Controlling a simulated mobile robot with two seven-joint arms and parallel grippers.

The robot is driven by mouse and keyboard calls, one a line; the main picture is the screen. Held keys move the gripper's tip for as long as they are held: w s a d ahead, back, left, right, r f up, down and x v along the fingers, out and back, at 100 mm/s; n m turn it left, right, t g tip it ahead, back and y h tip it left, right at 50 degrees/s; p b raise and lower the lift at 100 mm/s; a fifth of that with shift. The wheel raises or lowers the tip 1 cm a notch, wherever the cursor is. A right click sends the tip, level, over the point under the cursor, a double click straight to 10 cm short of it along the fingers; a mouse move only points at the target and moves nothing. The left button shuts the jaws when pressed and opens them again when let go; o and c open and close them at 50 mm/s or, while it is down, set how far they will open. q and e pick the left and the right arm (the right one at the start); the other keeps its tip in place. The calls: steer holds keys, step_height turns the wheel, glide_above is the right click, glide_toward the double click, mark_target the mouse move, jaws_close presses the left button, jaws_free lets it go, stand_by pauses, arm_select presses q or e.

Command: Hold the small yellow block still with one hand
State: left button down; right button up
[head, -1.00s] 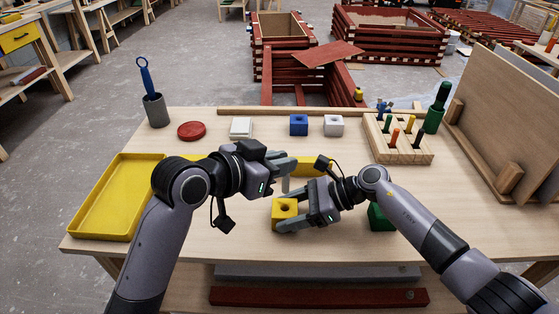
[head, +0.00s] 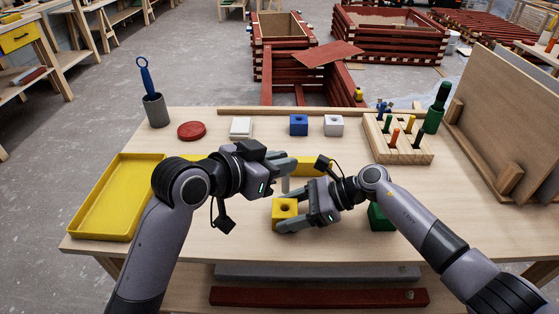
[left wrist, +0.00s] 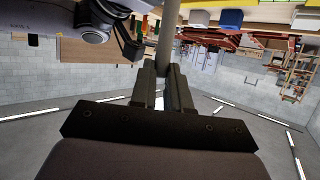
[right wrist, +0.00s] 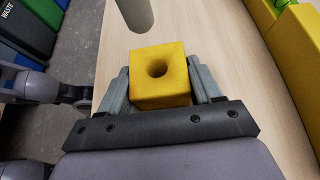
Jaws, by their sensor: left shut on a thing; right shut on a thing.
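The small yellow block (head: 284,207) stands on the bench near its front middle, with a round hole in its top. My right gripper (right wrist: 160,88) is shut on it, one finger on each side, as the right wrist view shows the block (right wrist: 160,92). My left gripper (head: 287,165) is above and behind the block, shut on a grey rod (head: 285,185) that points downward. The rod also shows in the left wrist view (left wrist: 167,38) and the right wrist view (right wrist: 135,12). Its lower end is above the block, apart from it in the right wrist view.
A longer yellow piece (head: 312,166) lies behind the grippers. A green block (head: 381,217) is partly hidden by my right arm. A yellow tray (head: 118,197) is at left. Blue (head: 298,125) and white (head: 333,126) blocks and a peg board (head: 398,150) are farther back.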

arm_select(q)
steer(key=shift+f, duration=1.85)
steer(key=shift+f, duration=2.25)
steer(key=c, duration=1)
jaws_free()
steer(key=shift+s+a, duration=0.1)
steer(key=v, duration=1.1)
steer(key=shift+s+a+r, duration=0.25)
arm_select(e)
steer(key=o, duration=0.9)
